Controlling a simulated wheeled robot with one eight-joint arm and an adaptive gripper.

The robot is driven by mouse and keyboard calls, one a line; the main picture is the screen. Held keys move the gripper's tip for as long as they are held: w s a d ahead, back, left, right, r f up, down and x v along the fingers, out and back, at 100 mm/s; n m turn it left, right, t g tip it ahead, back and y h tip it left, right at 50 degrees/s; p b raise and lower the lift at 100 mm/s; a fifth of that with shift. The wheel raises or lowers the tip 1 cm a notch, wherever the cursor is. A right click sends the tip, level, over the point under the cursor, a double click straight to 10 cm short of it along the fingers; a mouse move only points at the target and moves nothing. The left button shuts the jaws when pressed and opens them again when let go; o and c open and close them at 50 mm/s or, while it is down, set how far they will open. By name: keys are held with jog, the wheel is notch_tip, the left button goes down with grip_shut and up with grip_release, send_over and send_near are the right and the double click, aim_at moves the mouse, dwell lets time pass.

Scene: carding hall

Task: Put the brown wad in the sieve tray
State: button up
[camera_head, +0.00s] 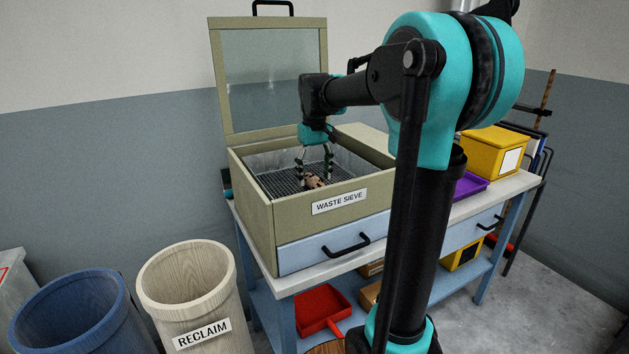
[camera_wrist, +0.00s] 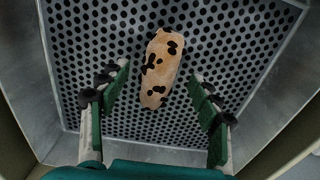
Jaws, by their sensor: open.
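The brown wad (camera_head: 314,182) is tan with dark flecks and lies on the perforated floor of the sieve tray (camera_head: 275,182), inside the box labelled WASTE SIEVE. In the wrist view the wad (camera_wrist: 162,66) is oblong and lies on the holed metal sheet of the sieve tray (camera_wrist: 235,45), clear of the tray's walls. My gripper (camera_head: 314,176) reaches down into the box just above the wad. Its fingers are open and spread to either side of the wad, with gaps visible on both sides in the wrist view.
The box's glazed lid (camera_head: 275,85) stands open at the back. Its front wall (camera_head: 335,207) rises around the tray. A cream RECLAIM bin (camera_head: 190,285) and a blue bin (camera_head: 75,310) stand left. A yellow box (camera_head: 492,152) and purple tray (camera_head: 468,186) are on the bench at right.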

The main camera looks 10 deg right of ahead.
aim_at(315, 177)
notch_tip(315, 177, up, 10)
dwell(0.4)
jog(key=shift+c, duration=0.6)
dwell(0.5)
